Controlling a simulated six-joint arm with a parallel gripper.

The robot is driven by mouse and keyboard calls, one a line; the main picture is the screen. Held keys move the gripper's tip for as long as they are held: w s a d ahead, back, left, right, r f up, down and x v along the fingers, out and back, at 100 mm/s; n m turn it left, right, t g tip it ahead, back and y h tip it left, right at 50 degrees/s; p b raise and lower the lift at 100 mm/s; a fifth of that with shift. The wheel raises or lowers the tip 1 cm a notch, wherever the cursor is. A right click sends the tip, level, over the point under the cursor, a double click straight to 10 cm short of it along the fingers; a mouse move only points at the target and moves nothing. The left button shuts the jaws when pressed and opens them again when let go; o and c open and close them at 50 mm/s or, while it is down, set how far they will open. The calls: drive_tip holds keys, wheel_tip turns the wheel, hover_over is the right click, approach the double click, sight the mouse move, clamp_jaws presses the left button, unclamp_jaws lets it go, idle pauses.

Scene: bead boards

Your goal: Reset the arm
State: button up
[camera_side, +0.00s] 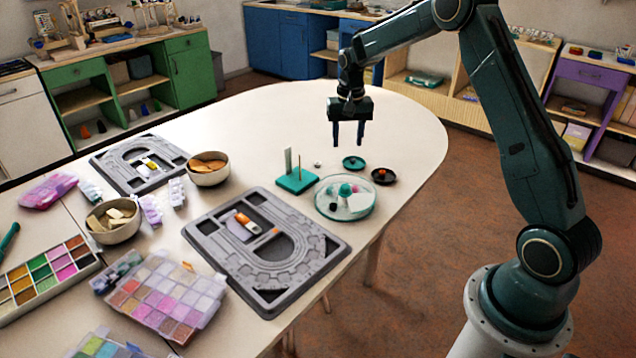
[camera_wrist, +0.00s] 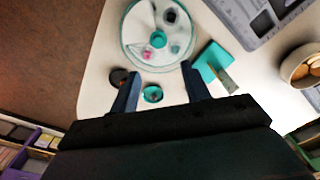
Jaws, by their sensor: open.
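My gripper (camera_side: 348,140) hangs above the table near its far rounded end, pointing down. Its two fingers are apart with nothing between them. In the wrist view my gripper (camera_wrist: 160,85) also shows open. In that view a small teal dish (camera_wrist: 153,94) appears between the fingers, but in the side view the teal dish (camera_side: 353,163) lies on the table below the gripper. The arm reaches in from the right and is clear of the table.
A clear round tray (camera_side: 345,212) with small items, a teal block with upright pieces (camera_side: 296,182) and a dark dish (camera_side: 384,176) stand nearby. Grey bead boards (camera_side: 225,262), bowls (camera_side: 207,176) and bead boxes (camera_side: 168,300) fill the table's near left. The far table top is clear.

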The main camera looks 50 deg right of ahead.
drive_tip(key=s+a+r+n+t, duration=0.1)
drive_tip(key=s+a+r+n, duration=0.1)
drive_tip(key=s+a+r, duration=0.5)
drive_tip(key=s+a+r+n+t, duration=0.2)
drive_tip(key=s+a+r, duration=0.35)
drive_tip(key=r, duration=0.45)
drive_tip(key=s+a+n+t, duration=0.1)
drive_tip(key=s+a+n, duration=0.1)
drive_tip(key=s, duration=0.7)
drive_tip(key=s+a+n+t, duration=0.1)
drive_tip(key=s+a, duration=0.4)
drive_tip(key=s, duration=0.5)
drive_tip(key=shift+n, duration=0.9)
